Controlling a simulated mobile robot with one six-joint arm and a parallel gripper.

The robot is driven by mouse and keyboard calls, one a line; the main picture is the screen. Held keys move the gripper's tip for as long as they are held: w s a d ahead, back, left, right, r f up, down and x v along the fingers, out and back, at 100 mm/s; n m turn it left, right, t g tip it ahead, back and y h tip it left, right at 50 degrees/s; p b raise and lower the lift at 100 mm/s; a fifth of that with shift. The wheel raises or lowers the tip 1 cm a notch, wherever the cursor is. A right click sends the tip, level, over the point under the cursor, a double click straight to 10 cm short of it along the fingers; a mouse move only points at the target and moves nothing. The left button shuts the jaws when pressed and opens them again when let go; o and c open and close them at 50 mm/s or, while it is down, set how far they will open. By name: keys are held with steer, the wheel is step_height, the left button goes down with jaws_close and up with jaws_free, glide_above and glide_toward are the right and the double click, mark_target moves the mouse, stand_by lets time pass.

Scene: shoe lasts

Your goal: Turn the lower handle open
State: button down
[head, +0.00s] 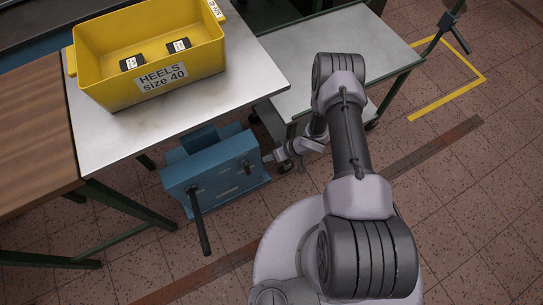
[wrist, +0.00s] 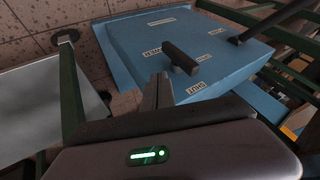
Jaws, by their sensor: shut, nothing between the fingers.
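A blue cabinet (head: 215,175) stands under the edge of the metal table in the head view. Its face carries a long dark lever (head: 201,220) at the left and a small dark handle (head: 247,166) at the right. In the wrist view a short black handle (wrist: 181,57) sticks out of the blue face (wrist: 130,42), between small white labels, one reading SHUT (wrist: 196,88). A second dark lever (wrist: 258,25) is farther right. My gripper (wrist: 158,86) is shut and empty, just beside the short handle; contact cannot be told. I cannot tell which handle is lower.
A yellow bin (head: 150,60) marked HEELS size 40 stands on the metal table (head: 105,140) above the cabinet. A lower grey table (head: 345,50) stands to the right. Green table legs (head: 120,200) are near the cabinet. The tiled floor in front is clear.

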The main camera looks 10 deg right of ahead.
mark_target(247, 168)
steer(key=a, duration=0.1)
steer(key=a+f+b, duration=0.1)
steer(key=a, duration=0.1)
steer(key=a+f, duration=0.1)
steer(key=a, duration=0.1)
steer(key=shift+s+a+b, duration=0.15)
steer(key=shift+s+b, duration=0.05)
steer(key=shift+b, duration=0.15)
steer(key=shift+s+r, duration=0.1)
steer(key=shift+a+h+p, duration=0.15)
steer(key=shift+h+p, duration=0.15)
steer(key=shift+p, duration=0.5)
